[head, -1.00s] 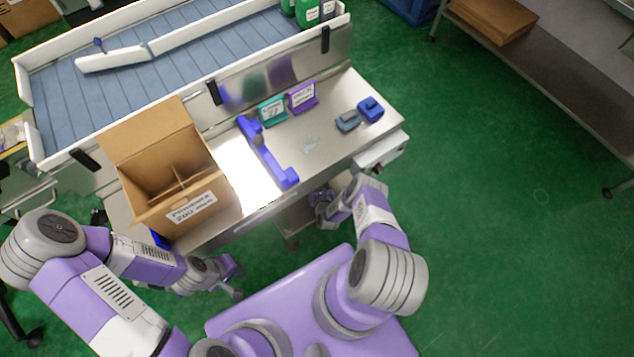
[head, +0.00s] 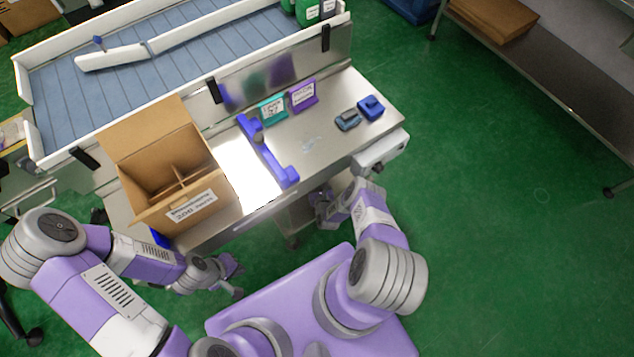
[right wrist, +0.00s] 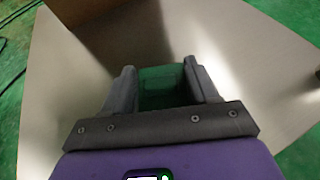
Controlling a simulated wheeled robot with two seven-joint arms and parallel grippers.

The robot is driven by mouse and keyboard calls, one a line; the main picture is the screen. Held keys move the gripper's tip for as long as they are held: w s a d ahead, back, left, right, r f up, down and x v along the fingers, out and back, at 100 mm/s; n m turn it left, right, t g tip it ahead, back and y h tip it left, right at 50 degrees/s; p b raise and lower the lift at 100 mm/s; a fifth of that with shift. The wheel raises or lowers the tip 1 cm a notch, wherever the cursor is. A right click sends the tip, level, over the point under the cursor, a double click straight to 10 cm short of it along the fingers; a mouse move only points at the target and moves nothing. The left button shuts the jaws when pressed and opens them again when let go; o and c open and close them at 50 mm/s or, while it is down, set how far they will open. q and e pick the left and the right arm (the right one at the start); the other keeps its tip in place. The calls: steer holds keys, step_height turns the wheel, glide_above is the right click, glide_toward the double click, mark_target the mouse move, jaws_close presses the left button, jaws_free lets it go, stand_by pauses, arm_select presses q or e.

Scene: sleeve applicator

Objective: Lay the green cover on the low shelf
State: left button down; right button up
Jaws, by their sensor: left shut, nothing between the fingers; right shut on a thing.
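The green cover (right wrist: 163,88) shows in the right wrist view as a dark green piece between the fingers of my right gripper (right wrist: 165,82), which is shut on it. Beyond it lies a pale grey metal surface (right wrist: 60,112), which looks like the low shelf; I cannot tell whether the cover touches it. In the head view my right gripper (head: 322,207) is low at the front edge of the bench, partly hidden by my arm, and the cover cannot be made out. My left gripper (head: 234,280) is shut and empty, in front of the bench and below the carton.
A conveyor (head: 180,55) runs behind. The green floor at right is clear.

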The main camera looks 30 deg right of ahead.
steer(key=o, duration=1.2)
steer(key=shift+s, duration=0.1)
steer(key=p+v, duration=0.3)
steer(key=v, duration=0.4)
steer(key=shift+s+r, duration=0.1)
steer(key=shift+s, duration=0.05)
steer(key=shift+a, duration=0.1)
